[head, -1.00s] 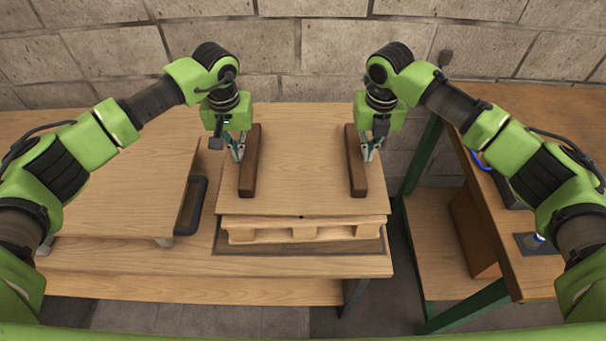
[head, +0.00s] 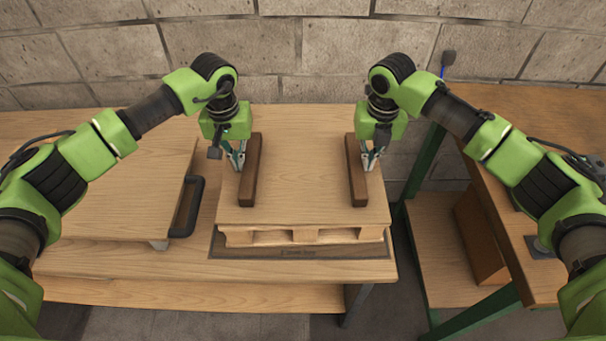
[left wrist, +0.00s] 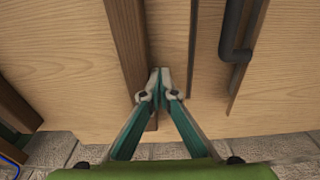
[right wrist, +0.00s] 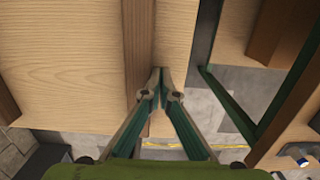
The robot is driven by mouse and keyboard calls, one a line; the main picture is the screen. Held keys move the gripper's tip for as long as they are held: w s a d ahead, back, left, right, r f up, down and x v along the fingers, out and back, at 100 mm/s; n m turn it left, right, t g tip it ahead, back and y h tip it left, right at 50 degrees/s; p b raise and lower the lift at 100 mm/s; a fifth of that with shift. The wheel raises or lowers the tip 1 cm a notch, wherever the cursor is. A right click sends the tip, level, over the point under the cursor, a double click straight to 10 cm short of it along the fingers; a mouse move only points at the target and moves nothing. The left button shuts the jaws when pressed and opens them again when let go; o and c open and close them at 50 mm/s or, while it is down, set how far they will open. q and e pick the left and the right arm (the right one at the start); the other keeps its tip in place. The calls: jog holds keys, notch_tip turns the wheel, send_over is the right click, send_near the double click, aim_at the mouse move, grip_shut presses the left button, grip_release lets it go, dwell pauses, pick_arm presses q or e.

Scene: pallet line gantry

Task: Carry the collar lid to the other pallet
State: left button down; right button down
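The collar lid (head: 300,190) is a flat wooden panel with two dark brown bars, a left bar (head: 249,175) and a right bar (head: 356,175). It lies level over a pallet (head: 305,236); whether it touches is unclear. My left gripper (head: 236,168) has its fingertips together at the outer side of the left bar; its tips (left wrist: 160,72) also show in the left wrist view. My right gripper (head: 370,168) has its fingertips together at the outer side of the right bar; its tips (right wrist: 160,72) show in the right wrist view. Neither has anything visible between its fingers.
The pallet stands on a dark mat (head: 300,252) on a wooden table (head: 185,262). A raised wooden board (head: 120,210) with a black handle (head: 187,207) is on the left. Right of a gap stands a green-legged bench (head: 550,115). A stone wall closes the back.

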pick_arm(q)
jog(key=c, duration=2.4)
grip_release()
jog(key=shift+a+r, duration=0.1)
jog(key=shift+a, duration=0.2)
pick_arm(e)
jog(key=shift+d+r, duration=0.1)
jog(key=shift+d, duration=0.2)
pick_arm(q)
jog(key=shift+s+a, duration=0.1)
jog(key=shift+a, duration=0.2)
pick_arm(e)
jog(key=shift+s+d, duration=0.1)
jog(key=shift+d, duration=0.15)
jog(key=c, duration=2.4)
grip_release()
jog(key=shift+d, duration=0.1)
